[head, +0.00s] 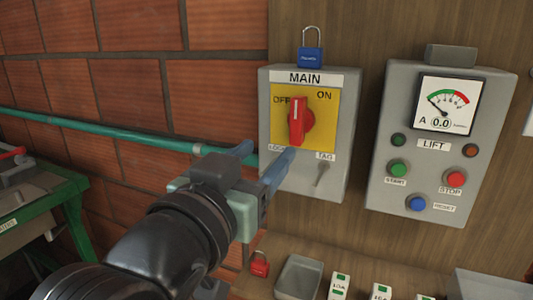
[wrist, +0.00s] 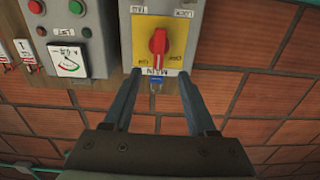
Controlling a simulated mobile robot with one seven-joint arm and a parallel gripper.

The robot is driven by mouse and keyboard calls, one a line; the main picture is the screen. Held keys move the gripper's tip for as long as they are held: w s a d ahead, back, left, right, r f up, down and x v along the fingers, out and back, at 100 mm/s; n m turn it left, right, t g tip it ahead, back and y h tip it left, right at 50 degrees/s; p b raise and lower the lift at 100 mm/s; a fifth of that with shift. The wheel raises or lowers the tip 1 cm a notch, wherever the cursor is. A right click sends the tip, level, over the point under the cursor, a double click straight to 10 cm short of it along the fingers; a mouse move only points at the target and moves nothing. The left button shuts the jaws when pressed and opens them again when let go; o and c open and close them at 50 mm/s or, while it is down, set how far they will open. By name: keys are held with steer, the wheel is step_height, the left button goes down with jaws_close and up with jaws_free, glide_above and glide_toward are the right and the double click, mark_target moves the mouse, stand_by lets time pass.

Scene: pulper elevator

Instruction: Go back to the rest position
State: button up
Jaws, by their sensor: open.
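My gripper (head: 268,153) is in front of the lower left of the grey MAIN switch box (head: 346,135). Its two blue-grey fingers are apart with nothing between them. In the wrist view, which is upside down, the open fingers (wrist: 160,75) frame the box's lower part in the picture. The red rotary handle (head: 297,122) stands upright on the yellow plate, between the OFF and ON labels. It also shows in the wrist view (wrist: 159,40). I cannot tell whether any finger touches the box.
A blue padlock (head: 311,57) is on top of the MAIN box. The LIFT panel (head: 385,192) is to its right, its meter reading 0.0. Below are a red padlock (head: 259,264), a grey tray (head: 298,280) and several tags. A green pipe (head: 110,129) crosses the brick wall; a green-framed machine (head: 75,220) stands left.

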steer(key=s+d+r+n+t+y, duration=0.2)
steer(key=s+r+t, duration=0.3)
steer(key=r, duration=0.4)
steer(key=s+d+r+n+t+y, duration=0.1)
steer(key=s+d+r+t+y, duration=0.1)
steer(key=r, duration=0.7)
steer(key=s+t+y+p, duration=0.1)
steer(key=s+t, duration=0.1)
steer(key=s, duration=0.1)
steer(key=shift+s+n+t, duration=0.35)
steer(key=shift+n+t, duration=0.05)
steer(key=shift+r, duration=0.1)
